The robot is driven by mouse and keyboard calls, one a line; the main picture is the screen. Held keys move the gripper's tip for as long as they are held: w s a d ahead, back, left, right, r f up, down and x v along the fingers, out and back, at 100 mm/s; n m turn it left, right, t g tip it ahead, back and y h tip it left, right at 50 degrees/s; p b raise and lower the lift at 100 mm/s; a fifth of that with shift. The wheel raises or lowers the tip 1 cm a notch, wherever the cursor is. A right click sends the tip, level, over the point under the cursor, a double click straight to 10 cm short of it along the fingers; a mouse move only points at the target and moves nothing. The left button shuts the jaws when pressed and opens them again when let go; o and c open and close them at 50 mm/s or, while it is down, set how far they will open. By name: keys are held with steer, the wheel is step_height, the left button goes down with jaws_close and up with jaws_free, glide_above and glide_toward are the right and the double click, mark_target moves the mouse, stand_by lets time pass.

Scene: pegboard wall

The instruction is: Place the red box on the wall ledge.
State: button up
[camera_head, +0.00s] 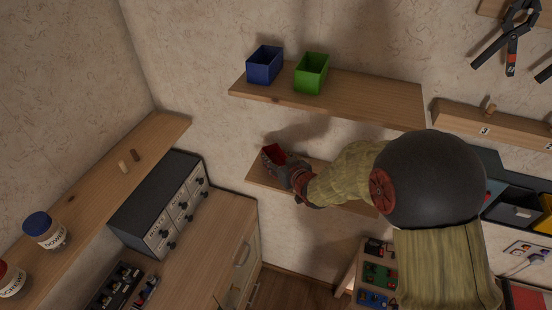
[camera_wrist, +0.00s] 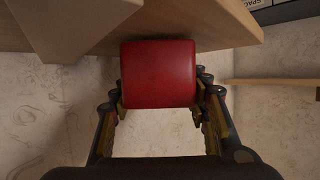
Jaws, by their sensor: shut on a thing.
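The red box (camera_wrist: 158,74) sits between the two fingers of my gripper (camera_wrist: 160,100) in the wrist view, and the gripper is shut on it. In the head view, a small part of the red box (camera_head: 274,153) shows between the dark fingers of my gripper (camera_head: 276,160). The gripper is over the left end of the lower wall ledge (camera_head: 257,178), below the upper wall ledge (camera_head: 370,97). In the wrist view the box overlaps the edge of a wooden board (camera_wrist: 215,22). I cannot tell whether the box touches the ledge. My arm hides much of the lower ledge.
A blue bin (camera_head: 264,66) and a green bin (camera_head: 311,74) stand on the upper ledge, close above my gripper. A shelf at far left holds jars (camera_head: 46,232). Pliers (camera_head: 510,35) hang at the upper right.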

steer(key=shift+f, duration=0.15)
steer(key=shift+f, duration=0.15)
steer(key=o, duration=1.2)
steer(key=shift+c, duration=0.2)
steer(key=shift+o, duration=0.5)
